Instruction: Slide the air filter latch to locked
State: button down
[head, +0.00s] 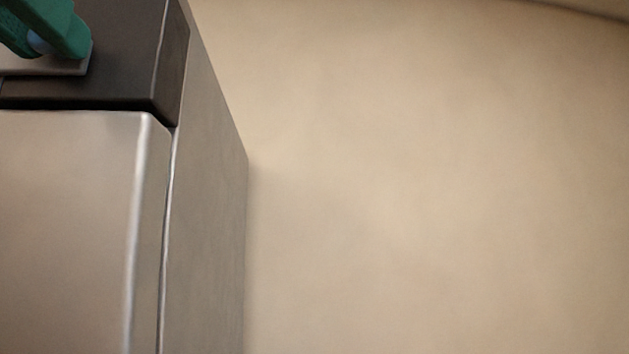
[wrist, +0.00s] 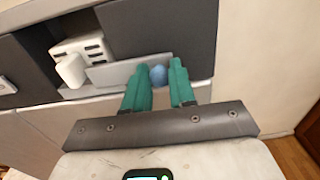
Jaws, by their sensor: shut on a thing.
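The latch's blue knob (wrist: 158,75) sits at the right end of a light grey rail (wrist: 115,73) on the dark upper panel of the appliance in the wrist view. My gripper (wrist: 160,67), with two teal fingers, is shut on the blue knob, one finger on each side. In the head view my gripper (head: 50,22) shows only partly at the top left corner, with a bit of the blue knob (head: 39,43) below it. A white slotted unit (wrist: 85,46), which may be the air filter, stands left of the knob, with a white block (wrist: 71,70) in front.
The steel appliance (head: 65,230) fills the left of the head view, its dark top panel (head: 130,50) overhanging a steel front. A bare beige wall (head: 430,180) lies to the right. Wooden floor (wrist: 285,130) shows at the wrist view's lower right.

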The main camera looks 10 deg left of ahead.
jog(key=shift+s+a, duration=0.1)
jog(key=shift+a, duration=0.05)
jog(key=c, duration=1)
grip_release()
jog(key=shift+a, duration=0.15)
jog(key=b+v, duration=0.3)
jog(key=v, duration=0.7)
jog(key=shift+s, duration=0.35)
